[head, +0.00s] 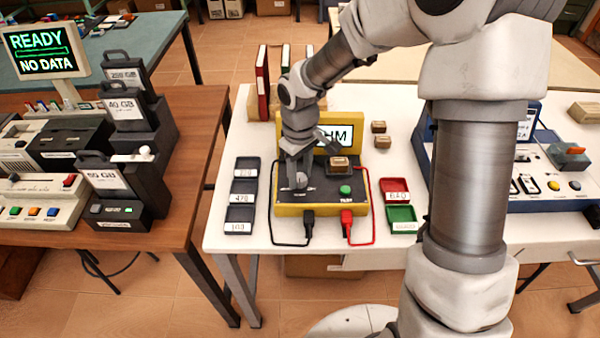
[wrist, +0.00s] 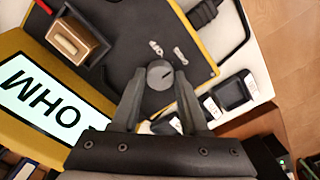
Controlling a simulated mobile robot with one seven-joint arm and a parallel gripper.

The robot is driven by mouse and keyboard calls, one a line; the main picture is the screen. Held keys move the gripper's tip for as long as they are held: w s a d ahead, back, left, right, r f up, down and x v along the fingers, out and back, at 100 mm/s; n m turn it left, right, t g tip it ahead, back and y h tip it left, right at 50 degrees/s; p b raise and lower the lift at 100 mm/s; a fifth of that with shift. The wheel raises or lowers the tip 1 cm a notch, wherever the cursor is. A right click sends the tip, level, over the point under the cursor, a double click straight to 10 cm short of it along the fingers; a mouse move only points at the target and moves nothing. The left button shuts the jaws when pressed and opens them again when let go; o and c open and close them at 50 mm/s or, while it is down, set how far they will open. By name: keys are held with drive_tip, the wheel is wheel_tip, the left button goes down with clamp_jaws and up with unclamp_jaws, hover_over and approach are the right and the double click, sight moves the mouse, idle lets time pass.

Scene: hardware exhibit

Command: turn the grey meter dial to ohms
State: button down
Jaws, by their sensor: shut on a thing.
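The grey meter dial (wrist: 160,74) is a round knob with a light pointer line, on the dark top panel of the yellow meter (head: 321,209). My gripper (wrist: 160,82) has one finger on each side of the dial and is shut on it. In the head view my gripper (head: 296,180) points down at the left of the panel and mostly hides the dial. The meter's screen (wrist: 42,97) reads OHM; in the head view my arm hides part of it. Pale markings by the dial are too small to read.
A boxed component (head: 340,165) and a green button (head: 345,190) are on the panel. Black and red leads plug into the meter's front. Dark labelled trays (head: 241,198) stand left; red (head: 396,188) and green (head: 402,217) trays stand right. A blue instrument (head: 530,190) is further right.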

sight(300, 177)
idle(0.3)
drive_tip(key=shift+c, duration=2.1)
unclamp_jaws()
wheel_tip(300, 177, up, 17)
drive_tip(key=p, duration=0.3)
drive_tip(key=shift+r, duration=0.2)
drive_tip(key=s+d+r+m+t+p, duration=0.1)
drive_tip(key=s+d+r+m, duration=0.3)
drive_tip(key=s, duration=0.5)
drive_tip(key=s+d+r+m+t+p, duration=0.2)
drive_tip(key=s+d+r+m+t, duration=0.2)
drive_tip(key=s+d+r, duration=0.2)
drive_tip(key=s+d, duration=0.2)
drive_tip(key=s, duration=0.2)
drive_tip(key=shift+r+m+t, duration=0.3)
